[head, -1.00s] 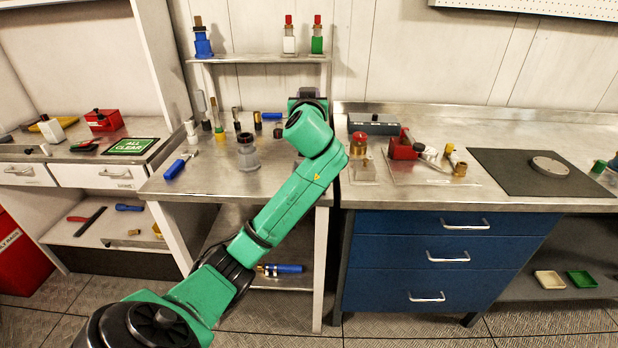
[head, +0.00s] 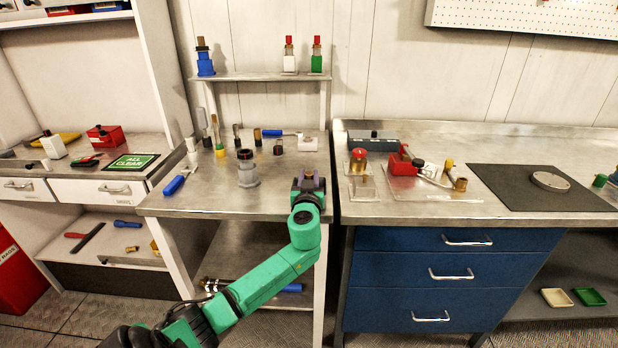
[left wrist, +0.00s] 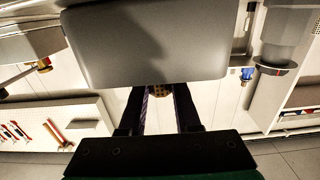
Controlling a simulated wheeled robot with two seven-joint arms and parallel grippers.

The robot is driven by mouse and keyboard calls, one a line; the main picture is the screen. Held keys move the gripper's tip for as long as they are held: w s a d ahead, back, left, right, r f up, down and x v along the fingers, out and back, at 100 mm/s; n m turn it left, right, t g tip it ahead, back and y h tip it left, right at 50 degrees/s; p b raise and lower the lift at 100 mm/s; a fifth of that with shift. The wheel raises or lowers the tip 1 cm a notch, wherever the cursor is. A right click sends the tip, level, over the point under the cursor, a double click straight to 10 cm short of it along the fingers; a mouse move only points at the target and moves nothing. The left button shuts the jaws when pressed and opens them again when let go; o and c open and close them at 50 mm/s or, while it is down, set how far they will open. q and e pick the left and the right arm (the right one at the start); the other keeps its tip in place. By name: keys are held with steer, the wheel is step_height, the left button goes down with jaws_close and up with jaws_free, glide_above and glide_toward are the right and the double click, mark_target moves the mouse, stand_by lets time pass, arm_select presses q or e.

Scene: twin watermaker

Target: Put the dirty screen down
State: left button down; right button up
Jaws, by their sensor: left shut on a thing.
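My left gripper (head: 309,181) is over the front right corner of the middle steel table (head: 215,205). Its purple fingertips are shut on a small brown thing, which I take to be the dirty screen (head: 309,174). In the left wrist view the dirty screen (left wrist: 160,90) shows as a dotted, gold-brown piece between the two dark fingers, partly hidden by a grey surface. It appears to be held above the table; the exact gap cannot be told. My right gripper is not in view.
A grey cylindrical housing (head: 247,170) stands left of my gripper. A white block (head: 307,144) and a blue-handled tool (head: 278,133) lie behind it. On the right bench are a red-topped jar (head: 359,160), a red tool (head: 403,164) and a dark mat (head: 500,190). The table's front middle is clear.

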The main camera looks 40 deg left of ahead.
arm_select(q)
steer(key=shift+f, duration=0.1)
steer(key=c, duration=0.6)
jaws_free()
